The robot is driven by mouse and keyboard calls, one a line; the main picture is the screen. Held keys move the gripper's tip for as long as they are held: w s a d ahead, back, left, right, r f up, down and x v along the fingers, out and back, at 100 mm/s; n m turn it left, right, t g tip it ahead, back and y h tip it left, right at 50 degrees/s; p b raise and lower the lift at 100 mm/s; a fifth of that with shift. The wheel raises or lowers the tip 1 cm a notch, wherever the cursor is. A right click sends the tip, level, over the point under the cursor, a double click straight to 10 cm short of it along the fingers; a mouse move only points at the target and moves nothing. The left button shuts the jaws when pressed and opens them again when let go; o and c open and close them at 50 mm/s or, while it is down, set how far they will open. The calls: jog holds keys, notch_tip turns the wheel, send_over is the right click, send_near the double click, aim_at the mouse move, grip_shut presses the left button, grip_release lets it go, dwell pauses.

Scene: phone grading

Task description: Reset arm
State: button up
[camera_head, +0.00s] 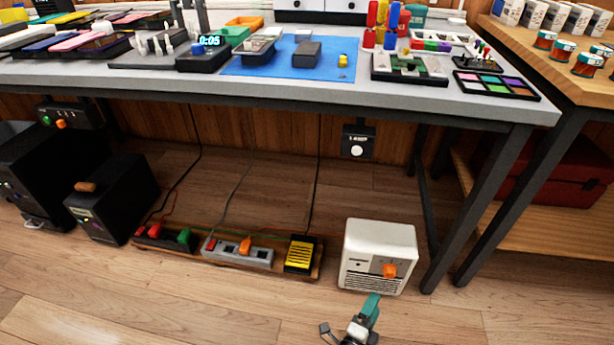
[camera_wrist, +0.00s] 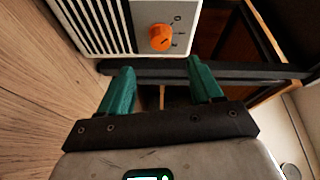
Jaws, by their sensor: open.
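My gripper (camera_head: 366,312) is low near the floor, just in front of a white box-shaped unit (camera_head: 352,260) with an orange knob (camera_head: 389,271). In the wrist view my gripper (camera_wrist: 163,80) shows two teal fingers spread apart with nothing between them. The orange knob (camera_wrist: 160,38) lies just beyond the fingertips, apart from them, on the white unit's face (camera_wrist: 119,20) beside dark vent slots.
The workbench (camera_head: 290,83) overhangs the floor, with phones and tools on top. A power strip board (camera_head: 215,259), hanging cables and black boxes (camera_head: 113,198) stand below it. A bench leg (camera_head: 490,205) is right of the white unit. The front floor is open.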

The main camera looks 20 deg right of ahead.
jog(key=w+a+r+n+t+y, duration=0.6)
jog(key=w+a+n+y, duration=0.3)
jog(key=n+y, duration=0.5)
jog(key=s+a+r+n+g+y+p, duration=0.1)
jog(key=s+a+r+n+g+y, duration=0.1)
jog(key=s+a+n+g+y, duration=0.35)
jog(key=s+d+r+n+g+h+p, duration=0.15)
jog(key=s+d+r+n+g, duration=0.3)
jog(key=s, duration=0.75)
jog(key=s+d+r+n+g+h, duration=0.3)
jog(key=s+d+r+g, duration=0.25)
jog(key=s, duration=0.75)
notch_tip(320, 180, up, 37)
jog(key=p, duration=3.7)
jog(key=shift+w+a+r, duration=0.15)
jog(key=shift+w+a, duration=0.1)
jog(key=shift+a, duration=0.15)
jog(key=shift+t, duration=0.25)
